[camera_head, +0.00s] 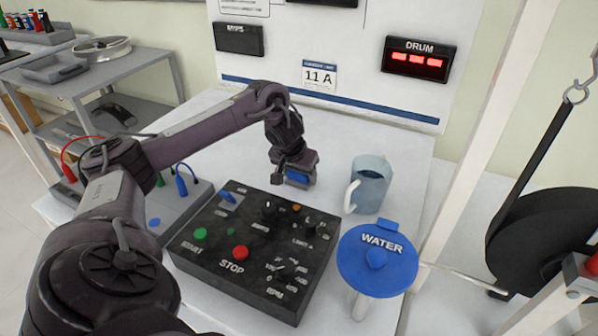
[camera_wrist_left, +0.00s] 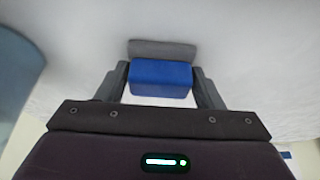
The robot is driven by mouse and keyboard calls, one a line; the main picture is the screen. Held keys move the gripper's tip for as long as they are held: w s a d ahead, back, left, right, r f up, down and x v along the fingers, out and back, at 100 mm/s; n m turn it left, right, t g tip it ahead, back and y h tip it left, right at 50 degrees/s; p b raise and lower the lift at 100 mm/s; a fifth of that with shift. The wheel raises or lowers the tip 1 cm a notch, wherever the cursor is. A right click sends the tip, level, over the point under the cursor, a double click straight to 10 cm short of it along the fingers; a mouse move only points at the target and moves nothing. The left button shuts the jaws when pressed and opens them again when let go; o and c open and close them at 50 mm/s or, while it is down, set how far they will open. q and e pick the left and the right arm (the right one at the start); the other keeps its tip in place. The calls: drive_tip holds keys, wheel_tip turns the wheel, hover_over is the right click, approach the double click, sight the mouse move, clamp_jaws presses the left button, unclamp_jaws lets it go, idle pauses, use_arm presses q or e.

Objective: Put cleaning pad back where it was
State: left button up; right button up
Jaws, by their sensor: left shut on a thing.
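The cleaning pad (camera_wrist_left: 161,78) is a small block with a blue part and a grey part. In the left wrist view it sits between the two fingers of my left gripper (camera_wrist_left: 163,88), which is shut on it. In the head view the blue of the pad (camera_head: 298,178) shows under my left gripper (camera_head: 296,184), just behind the black control box and left of the jug. I cannot tell whether the pad touches the white table. My right gripper is not in view.
The black control box (camera_head: 250,246) stands in front of the pad. A blue-grey jug (camera_head: 371,186) stands to the right, with a blue WATER lid (camera_head: 377,262) nearer. A white panel (camera_head: 340,60) rises behind. Bare white table (camera_head: 350,137) lies behind the gripper.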

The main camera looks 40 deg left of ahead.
sight(297, 174)
use_arm(q)
drive_tip(key=o, duration=0.9)
drive_tip(key=shift+o, duration=0.2)
drive_tip(key=shift+r, duration=0.5)
drive_tip(key=p+v, duration=0.1)
drive_tip(key=v, duration=0.2)
drive_tip(key=shift+r, duration=0.2)
drive_tip(key=p+v, duration=0.5)
drive_tip(key=v, duration=0.3)
drive_tip(key=shift+s, duration=0.2)
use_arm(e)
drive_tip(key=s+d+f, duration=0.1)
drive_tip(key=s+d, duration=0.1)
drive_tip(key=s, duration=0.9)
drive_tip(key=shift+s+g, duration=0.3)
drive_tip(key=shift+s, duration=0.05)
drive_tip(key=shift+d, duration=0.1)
